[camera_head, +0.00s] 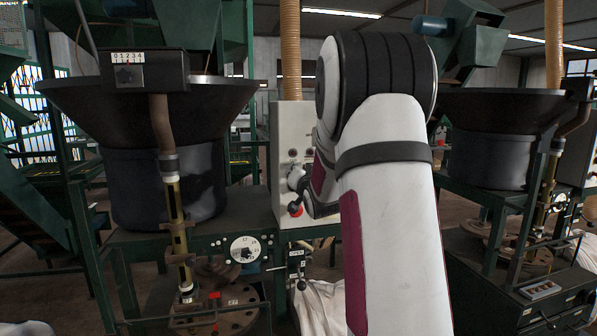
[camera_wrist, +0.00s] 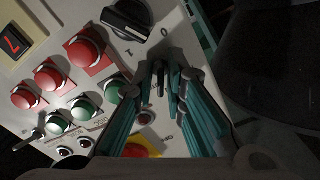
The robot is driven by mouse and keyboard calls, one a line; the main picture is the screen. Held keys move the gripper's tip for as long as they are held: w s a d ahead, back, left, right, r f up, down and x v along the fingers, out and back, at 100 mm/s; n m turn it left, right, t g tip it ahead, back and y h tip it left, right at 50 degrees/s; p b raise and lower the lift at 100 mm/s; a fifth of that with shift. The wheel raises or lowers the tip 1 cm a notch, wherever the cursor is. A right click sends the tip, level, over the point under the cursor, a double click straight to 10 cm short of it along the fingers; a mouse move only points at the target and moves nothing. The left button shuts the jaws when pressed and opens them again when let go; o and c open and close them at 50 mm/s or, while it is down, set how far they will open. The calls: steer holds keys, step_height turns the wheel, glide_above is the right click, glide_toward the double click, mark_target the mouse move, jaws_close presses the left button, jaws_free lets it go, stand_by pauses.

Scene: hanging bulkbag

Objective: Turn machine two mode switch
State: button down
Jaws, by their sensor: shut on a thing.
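The control panel (camera_wrist: 190,22) fills the upper left of the wrist view. My gripper (camera_wrist: 163,72) is at its face, its teal fingers closed around a narrow dark switch handle (camera_wrist: 159,80). The fingertips hide most of this handle, so its angle and markings cannot be read. A larger black rotary knob (camera_wrist: 128,18) with I and 0 marks sits above left of the fingertips, apart from them. In the head view the pale control cabinet (camera_head: 292,125) stands in the middle, and my arm hides its right part and most of the gripper.
Red buttons (camera_wrist: 85,52) and green buttons (camera_wrist: 85,108) lie left of the fingers. A red and yellow button (camera_wrist: 142,151) is below, close to them. In the head view, a dark hopper (camera_head: 165,180) stands left and another (camera_head: 490,150) right.

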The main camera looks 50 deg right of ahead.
stand_by(0.4)
steer(key=c, duration=1.8)
jaws_free()
steer(key=shift+s, duration=0.1)
steer(key=v, duration=1.1)
steer(key=shift+s+a, duration=0.3)
steer(key=shift+a, duration=0.05)
